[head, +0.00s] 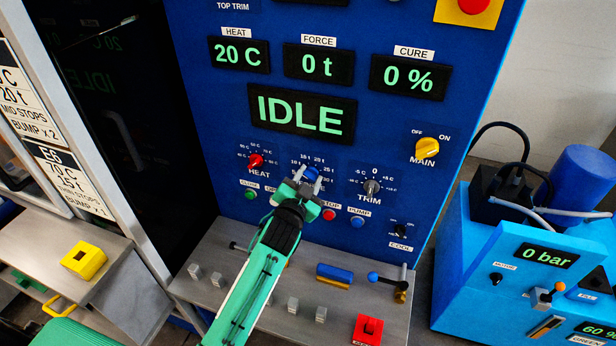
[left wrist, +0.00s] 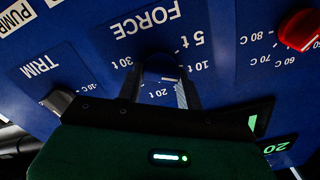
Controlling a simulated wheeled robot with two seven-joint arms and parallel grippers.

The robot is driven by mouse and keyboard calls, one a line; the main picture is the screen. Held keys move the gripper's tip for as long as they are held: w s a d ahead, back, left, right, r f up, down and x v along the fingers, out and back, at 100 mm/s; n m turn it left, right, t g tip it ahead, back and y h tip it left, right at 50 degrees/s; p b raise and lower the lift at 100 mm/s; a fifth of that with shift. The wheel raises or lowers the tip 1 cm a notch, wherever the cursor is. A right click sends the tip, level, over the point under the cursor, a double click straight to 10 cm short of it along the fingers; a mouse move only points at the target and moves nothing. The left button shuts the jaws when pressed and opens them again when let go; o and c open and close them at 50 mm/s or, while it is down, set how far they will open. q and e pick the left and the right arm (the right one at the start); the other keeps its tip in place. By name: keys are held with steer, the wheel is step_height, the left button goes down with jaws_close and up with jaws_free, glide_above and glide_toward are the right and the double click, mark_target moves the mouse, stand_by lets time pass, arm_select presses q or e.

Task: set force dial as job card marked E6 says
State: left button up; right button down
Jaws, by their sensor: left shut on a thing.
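The force dial is a blue knob (head: 311,173) on the blue press panel, with tonne marks around it, partly covered by my gripper. My left gripper (head: 302,182) is shut on this knob. The left wrist view shows the dark knob (left wrist: 160,66) between the two fingers (left wrist: 159,88), with 5 t, 10 t, 20 t and 30 t marks around it. Where its pointer stands I cannot tell. The job card marked E6 (head: 68,178) hangs at the left and reads 70 C, 15 t, thin stops, bump x 1. My right gripper is in neither view.
The red heat knob (head: 256,160) and grey trim knob (head: 372,187) flank the force dial. Buttons sit just below. Displays read 20 C, 0 t (head: 318,65), 0 % and IDLE (head: 302,115). A grey shelf (head: 225,255) with levers and blocks juts out below the panel.

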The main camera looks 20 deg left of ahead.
arm_select(q)
steer(key=m, duration=0.5)
steer(key=shift+d+f+m+p, duration=0.1)
steer(key=shift+m+p, duration=0.25)
steer(key=shift+m, duration=0.85)
steer(key=o, duration=1)
steer(key=shift+f, duration=0.1)
